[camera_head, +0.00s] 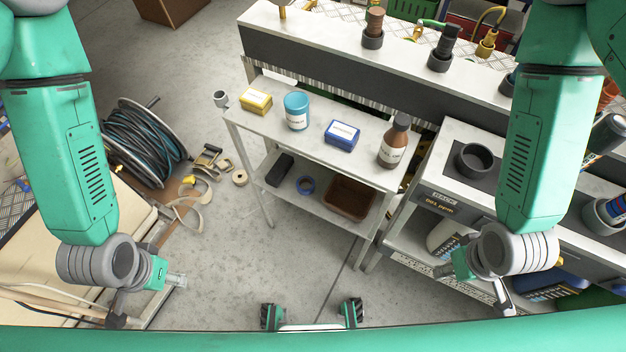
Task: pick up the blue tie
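No thing in view is plainly marked as the blue tie. A blue box with a white label (342,134) sits on the top of the small white table, between a light-blue jar and a brown bottle. A blue ring (306,185) lies on that table's lower shelf. I cannot tell which of these is the tie. My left gripper (176,281) is at lower left, in front of the table and well apart from both. My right gripper (443,270) is at lower right, also apart from them. Both grippers are small, and their finger gaps do not show clearly.
The small table (265,121) also bears a yellow box (256,101), the light-blue jar (296,112) and the brown bottle (394,142). A brown basket (349,197) sits on its lower shelf. A hose reel (145,140) stands at left. The floor before the table is clear.

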